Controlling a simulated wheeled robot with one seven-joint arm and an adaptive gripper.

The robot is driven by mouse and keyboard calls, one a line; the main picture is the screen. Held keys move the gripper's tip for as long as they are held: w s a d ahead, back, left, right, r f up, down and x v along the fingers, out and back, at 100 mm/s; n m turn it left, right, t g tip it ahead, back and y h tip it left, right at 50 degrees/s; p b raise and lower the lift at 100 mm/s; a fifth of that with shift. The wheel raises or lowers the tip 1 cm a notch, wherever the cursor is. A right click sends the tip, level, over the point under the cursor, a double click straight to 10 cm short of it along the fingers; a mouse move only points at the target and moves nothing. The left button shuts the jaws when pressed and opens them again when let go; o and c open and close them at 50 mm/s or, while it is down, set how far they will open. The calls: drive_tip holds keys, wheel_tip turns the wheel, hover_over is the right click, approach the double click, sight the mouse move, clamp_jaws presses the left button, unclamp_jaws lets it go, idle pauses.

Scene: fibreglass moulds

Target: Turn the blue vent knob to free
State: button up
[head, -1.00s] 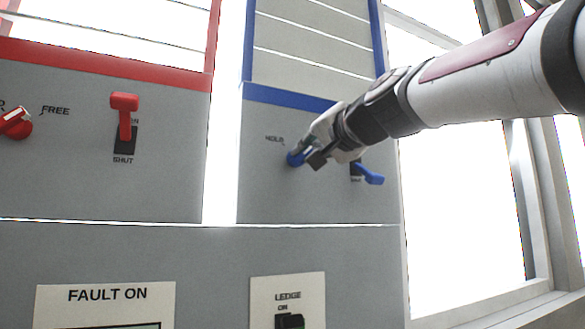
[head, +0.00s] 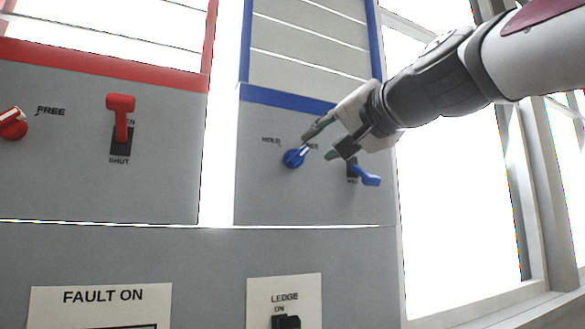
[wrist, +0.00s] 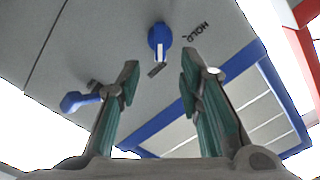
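The blue vent knob (head: 293,158) sits on the grey panel under the blue frame. Its white pointer line aims up and right, toward a partly hidden label (head: 313,147) and away from the HOLD label (head: 271,141). In the wrist view the knob (wrist: 159,40) is beyond the fingertips, its white line aimed at the small label (wrist: 157,69) and not at HOLD (wrist: 196,31). My gripper (head: 327,144) is just right of the knob, apart from it. The wrist view shows my gripper (wrist: 160,80) open, with nothing between the fingers.
A blue lever (head: 368,179) sticks out just below my gripper; it also shows in the wrist view (wrist: 78,101). On the left panel are a red knob (head: 12,126) and a red lever (head: 121,110). A black LEDGE switch (head: 287,321) is below.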

drive_tip(key=v, duration=0.4)
drive_tip(key=shift+f, duration=0.1)
idle(0.4)
drive_tip(key=s+d+f+n+g+h, duration=0.1)
drive_tip(key=s+f, duration=0.5)
drive_tip(key=f, duration=0.8)
drive_tip(key=s+d+f+n+g+h, duration=0.2)
drive_tip(key=s+d+f+g, duration=0.3)
drive_tip(key=f, duration=1)
drive_tip(key=s+d+f+n+g+h, duration=0.1)
drive_tip(key=s+d+f+g+h, duration=0.2)
drive_tip(key=s+f, duration=0.4)
wheel_tip(320, 180, down, 8)
drive_tip(key=shift+s+f+n+g+h, duration=0.25)
drive_tip(key=shift+g+h, duration=0.25)
drive_tip(key=shift+g, duration=0.5)
drive_tip(key=shift+r, duration=0.1)
